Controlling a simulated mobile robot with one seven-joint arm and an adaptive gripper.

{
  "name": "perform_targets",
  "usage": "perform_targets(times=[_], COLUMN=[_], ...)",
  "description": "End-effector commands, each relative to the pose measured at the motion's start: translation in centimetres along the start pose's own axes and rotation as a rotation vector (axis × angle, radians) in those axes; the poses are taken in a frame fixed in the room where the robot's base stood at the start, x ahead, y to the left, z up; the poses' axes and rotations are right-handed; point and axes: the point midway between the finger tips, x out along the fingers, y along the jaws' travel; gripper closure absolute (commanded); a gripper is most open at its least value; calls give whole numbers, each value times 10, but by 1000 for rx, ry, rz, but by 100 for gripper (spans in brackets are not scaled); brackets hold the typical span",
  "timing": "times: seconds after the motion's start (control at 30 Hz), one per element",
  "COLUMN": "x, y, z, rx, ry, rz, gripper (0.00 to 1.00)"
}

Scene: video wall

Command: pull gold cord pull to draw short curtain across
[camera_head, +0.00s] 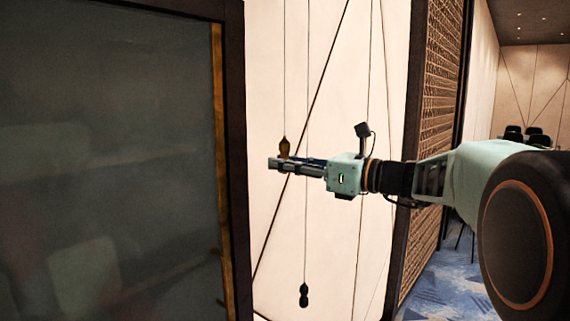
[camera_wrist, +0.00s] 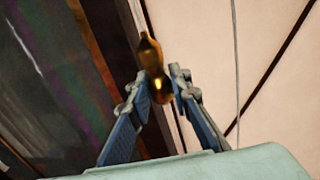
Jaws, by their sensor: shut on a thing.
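The gold cord pull (camera_head: 285,147) hangs on a thin cord in front of the pale wall. In the head view my gripper (camera_head: 279,163) reaches in from the right and meets the lower part of the pull. In the wrist view the gold pull (camera_wrist: 152,62) is between the two fingertips of my gripper (camera_wrist: 160,88), which is shut on it. A second, dark pull (camera_head: 304,295) hangs lower on its own cord, apart from my gripper. I cannot make out the short curtain for sure.
A large dark glossy panel (camera_head: 110,160) with a gold edge strip stands close on the left. A lattice screen (camera_head: 436,110) stands at the right, with an opening and blue patterned carpet (camera_head: 440,285) beyond. The pale wall has dark diagonal lines.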

Motion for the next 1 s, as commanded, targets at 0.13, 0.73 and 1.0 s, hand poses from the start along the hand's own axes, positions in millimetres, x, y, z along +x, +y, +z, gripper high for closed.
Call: perform_targets(times=[0.13,0.73,1.0], x=[0,-1,-1], y=[0,-2,-2], z=[-3,-154,-251], rx=[1,7,8], ry=[1,3,5], rz=[0,-1,-1], gripper=[100,100,100])
